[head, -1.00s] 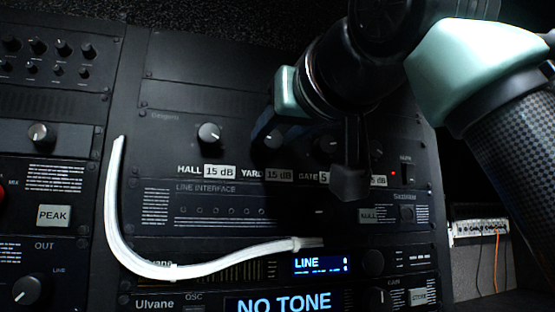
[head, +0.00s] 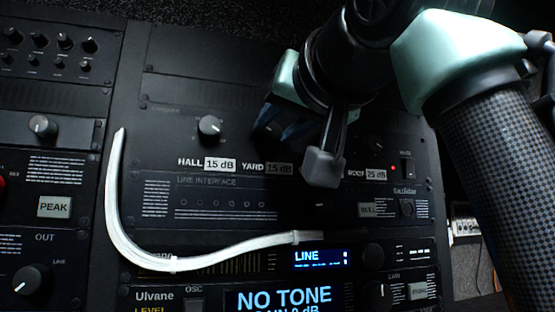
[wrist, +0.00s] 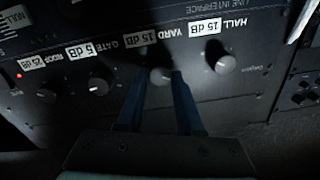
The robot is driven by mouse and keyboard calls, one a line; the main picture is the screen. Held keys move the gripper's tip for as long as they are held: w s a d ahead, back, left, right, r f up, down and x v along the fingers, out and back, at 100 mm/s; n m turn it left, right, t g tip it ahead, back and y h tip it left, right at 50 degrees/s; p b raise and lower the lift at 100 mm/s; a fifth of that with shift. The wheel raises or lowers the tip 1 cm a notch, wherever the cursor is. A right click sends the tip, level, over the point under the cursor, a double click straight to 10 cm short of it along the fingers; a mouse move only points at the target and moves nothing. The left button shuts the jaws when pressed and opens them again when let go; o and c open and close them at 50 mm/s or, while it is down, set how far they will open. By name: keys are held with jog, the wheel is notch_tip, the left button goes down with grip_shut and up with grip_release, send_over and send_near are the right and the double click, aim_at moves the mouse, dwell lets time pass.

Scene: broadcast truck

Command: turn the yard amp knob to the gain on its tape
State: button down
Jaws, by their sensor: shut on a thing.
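The yard amp knob (wrist: 161,75) is a small round knob in the wrist view, under an upside-down label YARD with a white tape (wrist: 202,28) reading 15 dB. My gripper (wrist: 160,78) has its two blue fingers on either side of this knob, shut on it. The knob's pointer is not clear between the fingers. In the head view my gripper (head: 272,128) covers the yard knob, and the yard tape (head: 279,169) lies in shadow below it.
The hall knob (head: 209,127) is left of my gripper. In the wrist view, the gate knob (wrist: 98,84) is close beside the fingers. A white cable (head: 128,236) curves across the panels. A display (head: 284,300) reads NO TONE, with GAIN 0 dB partly cut off.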

jog(key=m+b, duration=0.1)
jog(key=m, duration=0.5)
jog(key=shift+a+f+m+b, duration=0.1)
jog(key=shift+m+b, duration=0.2)
jog(key=m+b, duration=0.1)
jog(key=m, duration=0.5)
jog(key=shift+h, duration=0.3)
jog(key=shift+m, duration=0.3)
jog(key=c, duration=0.5)
grip_release()
jog(key=shift+c, duration=0.2)
jog(key=b+v, duration=0.4)
jog(key=v, duration=0.9)
jog(key=shift+f, duration=0.2)
